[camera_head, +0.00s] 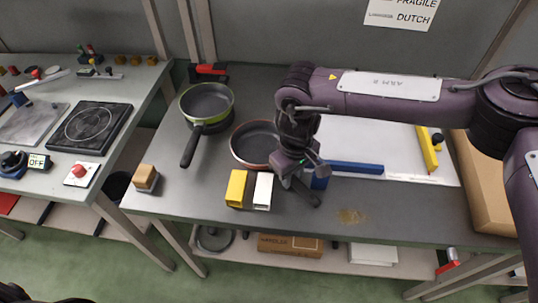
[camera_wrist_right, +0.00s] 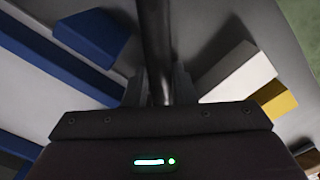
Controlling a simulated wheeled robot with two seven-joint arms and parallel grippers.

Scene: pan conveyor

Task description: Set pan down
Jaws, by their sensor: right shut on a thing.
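A dark pan with a copper rim (camera_head: 254,140) is on or just above the grey workbench (camera_head: 205,190), left of my right gripper; I cannot tell whether its base touches. My right gripper (camera_head: 292,176) is shut on the pan's dark handle, whose end shows below the jaws. In the right wrist view the handle (camera_wrist_right: 156,45) runs between the two fingers (camera_wrist_right: 158,88). A second pan, green-rimmed (camera_head: 207,101), stands at the back left with its handle toward the front. My left gripper is not in view.
A yellow block (camera_head: 236,188) and a white block (camera_head: 263,191) stand just left of the gripper. A blue bar (camera_head: 356,168) edges a white panel (camera_head: 385,145) to the right. A wooden block (camera_head: 145,178) sits at the left edge. A cardboard box (camera_head: 487,190) is far right.

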